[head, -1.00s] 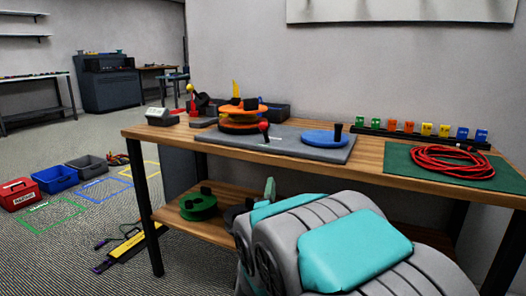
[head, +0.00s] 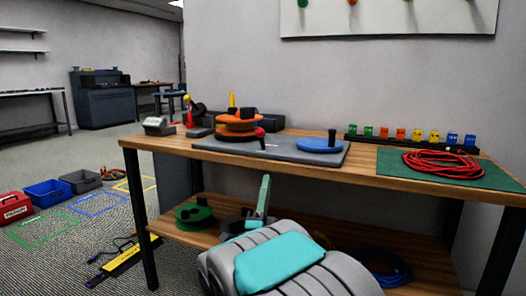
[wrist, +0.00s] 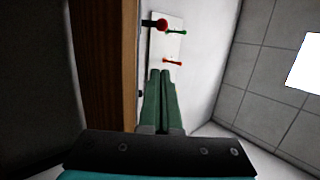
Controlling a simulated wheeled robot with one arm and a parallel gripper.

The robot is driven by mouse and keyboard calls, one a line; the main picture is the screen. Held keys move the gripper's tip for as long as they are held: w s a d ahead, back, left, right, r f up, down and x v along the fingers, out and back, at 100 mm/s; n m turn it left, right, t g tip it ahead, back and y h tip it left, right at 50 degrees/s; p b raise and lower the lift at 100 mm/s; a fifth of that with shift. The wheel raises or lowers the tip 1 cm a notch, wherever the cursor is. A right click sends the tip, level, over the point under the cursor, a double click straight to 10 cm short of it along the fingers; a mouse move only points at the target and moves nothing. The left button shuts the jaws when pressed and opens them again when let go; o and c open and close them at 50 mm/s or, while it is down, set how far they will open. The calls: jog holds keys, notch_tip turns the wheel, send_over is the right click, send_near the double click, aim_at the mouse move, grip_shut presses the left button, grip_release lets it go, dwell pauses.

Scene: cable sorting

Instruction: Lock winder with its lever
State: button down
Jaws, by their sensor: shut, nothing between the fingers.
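The winder stands on a grey base plate (head: 215,148) on the wooden table. It has an orange reel (head: 238,124) at the left and a blue disc (head: 319,146) with an upright black handle at the right. A red part (head: 259,132) shows at the reel's lower right; I cannot tell in the head view whether it is the lever's knob. In the wrist view a red ball on a black rod (wrist: 162,25) sticks out past the table edge. My gripper (head: 265,180) is shut and empty, pointing up in front of the table, below its top and apart from the winder.
The table's front edge (head: 350,173) lies above and behind my gripper. A red cable (head: 443,163) rests on a green mat (head: 400,175) at the right. Several coloured clips stand in a black rack behind it. The lower shelf (head: 415,265) holds a green reel (head: 193,215) and a blue cable.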

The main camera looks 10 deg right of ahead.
aim_at(263, 145)
jog(key=x, duration=1)
jog(key=shift+d, duration=0.1)
jog(key=shift+w+a+r, duration=0.2)
jog(key=shift+w+a, duration=0.1)
jog(key=shift+w, duration=0.25)
jog(key=shift+w+a+r, duration=0.25)
jog(key=shift+w+a, duration=0.05)
jog(key=shift+w, duration=0.3)
jog(key=shift+w+a+r, duration=0.2)
jog(key=shift+w+a, duration=0.1)
jog(key=shift+w, duration=0.25)
